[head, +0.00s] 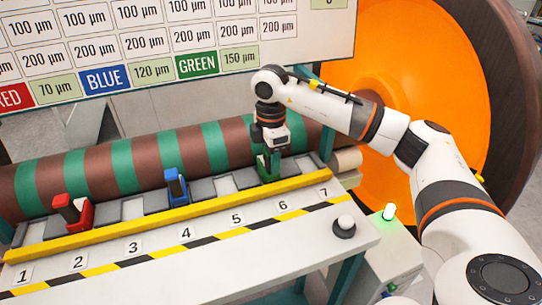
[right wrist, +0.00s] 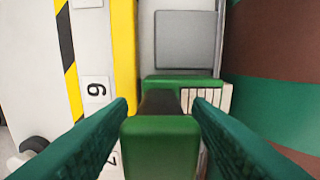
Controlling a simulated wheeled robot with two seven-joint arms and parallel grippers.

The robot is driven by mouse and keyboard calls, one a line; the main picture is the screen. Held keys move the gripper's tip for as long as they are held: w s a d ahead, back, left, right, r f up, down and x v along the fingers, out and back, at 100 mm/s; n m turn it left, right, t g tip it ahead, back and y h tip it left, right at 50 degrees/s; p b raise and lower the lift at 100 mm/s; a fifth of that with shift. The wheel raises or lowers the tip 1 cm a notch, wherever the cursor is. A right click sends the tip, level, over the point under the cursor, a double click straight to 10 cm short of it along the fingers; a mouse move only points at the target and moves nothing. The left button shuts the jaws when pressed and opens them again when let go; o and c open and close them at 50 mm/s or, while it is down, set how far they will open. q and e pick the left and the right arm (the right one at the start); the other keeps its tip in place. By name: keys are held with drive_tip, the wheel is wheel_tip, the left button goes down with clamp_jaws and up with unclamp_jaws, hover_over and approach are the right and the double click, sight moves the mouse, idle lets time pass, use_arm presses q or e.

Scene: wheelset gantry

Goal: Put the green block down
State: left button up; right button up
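The green block (head: 268,166) stands upright on the row of pads behind the yellow rail, near labels 6 and 7. My right gripper (head: 271,150) points down over it. In the right wrist view, the green block (right wrist: 160,148) is between the two dark green fingers (right wrist: 161,105). Narrow pale gaps show between the fingers and the block's top, so the gripper looks open around it. The block's base shows beyond its dark middle and appears to rest on a pad; the contact underneath is hidden. My left gripper is not in view.
A red block (head: 73,212) and a blue block (head: 177,188) stand farther left. The yellow rail (head: 180,219) runs in front. A brown and green striped roller (head: 110,166) lies behind. A large orange wheel (head: 400,75) is at right, and a sign (head: 150,40) hangs above.

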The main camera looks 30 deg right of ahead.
drive_tip(key=shift+r, duration=0.15)
wheel_tip(320, 180, up, 7)
drive_tip(key=shift+w+f+b, duration=0.1)
drive_tip(key=shift+b, duration=0.65)
drive_tip(key=shift+r+p, duration=0.4)
drive_tip(key=shift+r, duration=2.2)
